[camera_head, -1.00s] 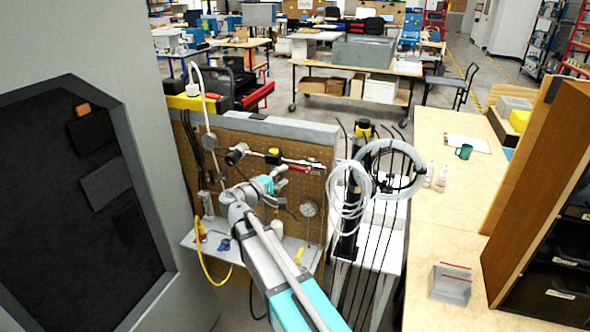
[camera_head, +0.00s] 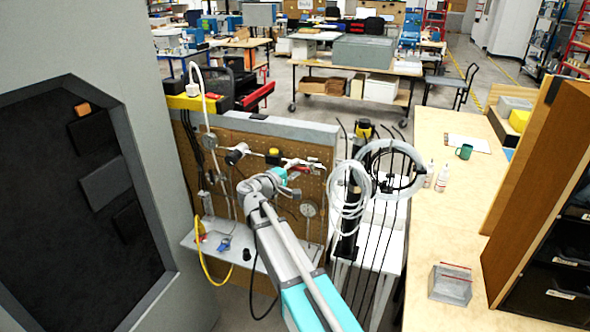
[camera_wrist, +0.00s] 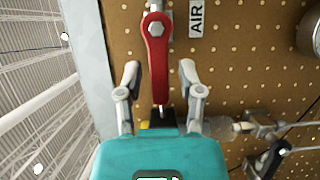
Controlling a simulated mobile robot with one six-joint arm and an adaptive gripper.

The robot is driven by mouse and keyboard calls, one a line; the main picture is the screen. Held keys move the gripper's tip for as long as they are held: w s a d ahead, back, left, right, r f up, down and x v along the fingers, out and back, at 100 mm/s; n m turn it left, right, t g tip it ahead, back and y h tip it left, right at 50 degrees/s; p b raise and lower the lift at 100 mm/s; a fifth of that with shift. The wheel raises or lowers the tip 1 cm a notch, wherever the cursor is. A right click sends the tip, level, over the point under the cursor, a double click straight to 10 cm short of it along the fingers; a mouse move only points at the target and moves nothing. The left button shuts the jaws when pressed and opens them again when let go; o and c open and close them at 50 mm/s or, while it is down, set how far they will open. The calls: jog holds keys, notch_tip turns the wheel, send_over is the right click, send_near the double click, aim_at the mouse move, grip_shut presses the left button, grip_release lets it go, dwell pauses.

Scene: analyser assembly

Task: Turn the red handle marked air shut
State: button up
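The red handle (camera_wrist: 157,62) fills the middle of the wrist view, fixed by a nut at its top end to a valve on a pegboard. A white label reading AIR (camera_wrist: 196,19) is beside it. My gripper (camera_wrist: 159,78) is open, with one finger on each side of the handle's lower part. Gaps show between both fingers and the handle. In the head view my gripper (camera_head: 292,180) is at the pegboard, and the red handle (camera_head: 304,168) is partly hidden there.
The pegboard (camera_head: 232,143) carries pipes and gauges, with a grey shelf (camera_head: 200,238) below. A yellow cable (camera_head: 203,265) hangs at the left. Coiled hoses (camera_head: 350,195) stand close on the right. In the wrist view, fittings (camera_wrist: 255,128) are right of the gripper.

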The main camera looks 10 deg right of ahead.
aim_at(308, 169)
grip_shut()
jog(key=shift+r, duration=0.1)
jog(key=m+p, duration=0.1)
jog(key=p, duration=0.1)
jog(key=r+m+y+p, duration=0.1)
jog(key=m+p, duration=0.1)
jog(key=shift+s+d+r+g, duration=0.1)
jog(key=shift+r+g, duration=0.2)
jog(key=m+p, duration=0.1)
jog(key=m+y+p, duration=0.1)
jog(key=r+m+y+p, duration=0.1)
jog(key=shift+s+d, duration=0.2)
jog(key=shift+d, duration=0.1)
jog(key=m+y+p, duration=0.1)
jog(key=m, duration=0.1)
jog(key=s+d+r+m+y+p, duration=0.1)
jog(key=m+p, duration=0.1)
jog(key=shift+d, duration=0.2)
jog(key=shift+s+d+m+t+y+p, duration=0.2)
jog(key=shift+d+m+t+y+p, duration=0.15)
jog(key=shift+m+y, duration=0.45)
jog(key=shift+s+d+m+t+y+p, duration=0.2)
jog(key=shift+d+m+t+y, duration=0.15)
jog(key=shift+m+y, duration=0.45)
jog(key=shift+w, duration=0.1)
